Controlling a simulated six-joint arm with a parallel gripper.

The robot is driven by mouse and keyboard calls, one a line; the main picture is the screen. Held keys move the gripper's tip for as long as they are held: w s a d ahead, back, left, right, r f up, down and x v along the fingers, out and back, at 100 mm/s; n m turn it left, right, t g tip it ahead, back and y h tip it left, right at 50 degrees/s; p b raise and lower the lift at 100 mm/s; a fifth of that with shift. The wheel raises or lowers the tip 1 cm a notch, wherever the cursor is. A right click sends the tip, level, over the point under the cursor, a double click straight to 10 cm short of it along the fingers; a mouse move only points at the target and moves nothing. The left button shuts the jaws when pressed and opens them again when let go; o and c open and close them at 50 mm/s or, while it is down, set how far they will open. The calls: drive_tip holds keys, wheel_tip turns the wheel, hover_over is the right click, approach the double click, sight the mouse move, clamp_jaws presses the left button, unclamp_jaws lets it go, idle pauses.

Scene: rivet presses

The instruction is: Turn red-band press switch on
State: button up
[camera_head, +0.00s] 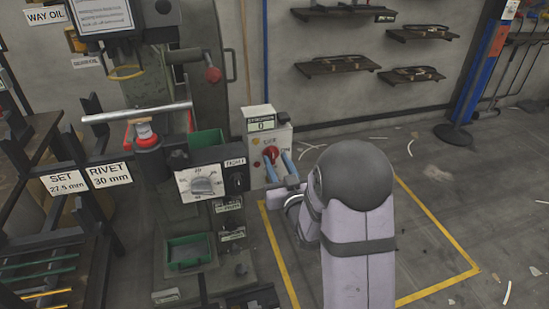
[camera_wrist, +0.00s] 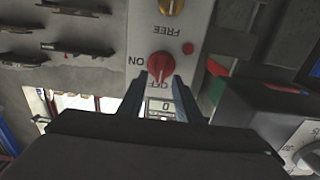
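The switch is a red rotary knob (camera_head: 271,154) on a light grey control box (camera_head: 282,140). OFF is printed above it and ON to its right. In the wrist view the red knob (camera_wrist: 161,65) appears inverted, with ON at left and OFF below. Its grip seems to point towards OFF. My gripper (camera_head: 279,163) has its two blue fingers apart, just below the knob. In the wrist view my gripper (camera_wrist: 160,77) has its fingertips at either side of the knob's lower edge; contact is unclear. A red band (camera_head: 149,141) shows on the press left of the box.
A stroke counter (camera_head: 262,124) reading 0 tops the box. A yellow knob (camera_wrist: 171,6) marked FREE is near the red one. A dial panel (camera_head: 201,183) and black knob (camera_head: 236,181) stand close left. Marked floor to the right is mostly clear.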

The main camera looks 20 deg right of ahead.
sight(272, 156)
drive_tip(key=shift+w, duration=1.35)
clamp_jaws()
